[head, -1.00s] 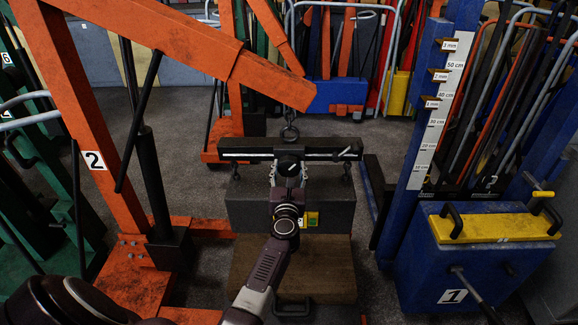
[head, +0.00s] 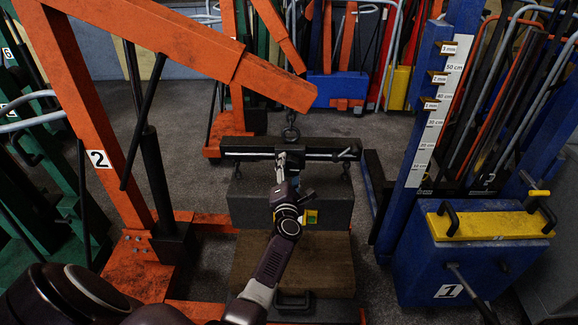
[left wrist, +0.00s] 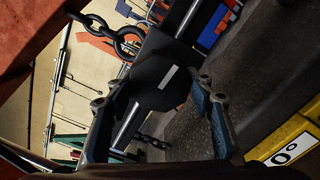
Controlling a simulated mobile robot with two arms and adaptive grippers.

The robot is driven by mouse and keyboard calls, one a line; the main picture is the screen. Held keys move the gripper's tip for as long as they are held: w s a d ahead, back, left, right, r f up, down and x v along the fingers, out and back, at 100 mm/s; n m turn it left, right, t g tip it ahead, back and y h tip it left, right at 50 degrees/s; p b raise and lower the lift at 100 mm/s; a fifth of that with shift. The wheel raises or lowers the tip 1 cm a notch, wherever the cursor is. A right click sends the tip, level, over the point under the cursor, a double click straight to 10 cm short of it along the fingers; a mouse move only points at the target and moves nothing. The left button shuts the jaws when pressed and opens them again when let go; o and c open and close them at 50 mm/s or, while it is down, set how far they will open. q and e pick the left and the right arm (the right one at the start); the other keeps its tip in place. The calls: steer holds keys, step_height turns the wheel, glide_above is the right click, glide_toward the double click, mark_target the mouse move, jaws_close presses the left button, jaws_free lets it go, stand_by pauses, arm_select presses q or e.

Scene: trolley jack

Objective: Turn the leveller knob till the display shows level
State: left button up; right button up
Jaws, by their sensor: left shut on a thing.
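The black leveller bar (head: 322,149) hangs by a chain from the orange crane's hook above a dark grey block (head: 335,208). The dark leveller knob (left wrist: 160,80), with a pale mark on its face, is at the bar's middle. My left gripper (head: 281,168) is at the knob. In the left wrist view, my left gripper's fingers (left wrist: 158,98) lie on both sides of the knob, shut on it. The small yellow display (head: 310,217) is right of my wrist. In the wrist view, the display (left wrist: 291,149) is cut by the frame; "0°" shows. My right gripper is not in view.
The orange crane (head: 97,110), marked 2, stands on the left with its boom above the bar. A blue jack (head: 470,265), marked 1, with a height scale, stands on the right. Racks of tools line the back. Grey floor (head: 380,145) is free behind the bar.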

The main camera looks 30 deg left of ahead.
arm_select(q)
steer(key=shift+d+m+p, duration=0.15)
steer(key=shift+m+p, duration=0.25)
steer(key=shift+m, duration=0.9)
steer(key=shift+w, duration=0.1)
steer(key=o, duration=1.2)
steer(key=shift+d, duration=0.15)
steer(key=shift+c, duration=0.2)
steer(key=shift+a, duration=0.2)
